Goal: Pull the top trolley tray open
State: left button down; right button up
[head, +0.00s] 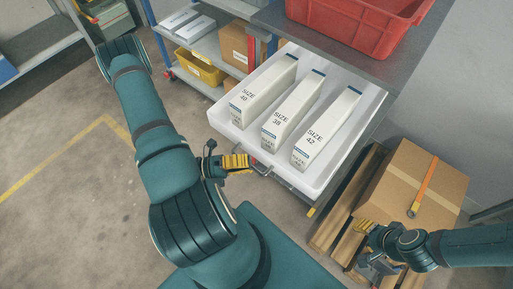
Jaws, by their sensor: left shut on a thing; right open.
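The white top trolley tray (228,126) is pulled out from under the grey trolley top and holds three white size boxes, marked 40 (262,92), 38 (293,110) and 42 (326,127). A metal handle (262,170) sits on the tray's front edge. My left gripper (246,163) has yellow fingers and is shut on the handle at the tray's front. Its fingers hide part of the handle. My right gripper (367,239) is open and empty, low at the right, near the cardboard box and apart from the tray.
A red crate (355,30) stands on the trolley top (415,65). A cardboard box (415,180) with an orange strap lies on a wooden pallet (335,215) at the right. A shelf with a yellow bin (199,68) stands behind the tray. Floor at left is clear.

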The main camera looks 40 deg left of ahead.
pick_arm(q)
jog(key=shift+s+d, duration=0.15)
jog(key=shift+s, duration=0.8)
jog(key=c, duration=1)
grip_release()
jog(key=v, duration=1.2)
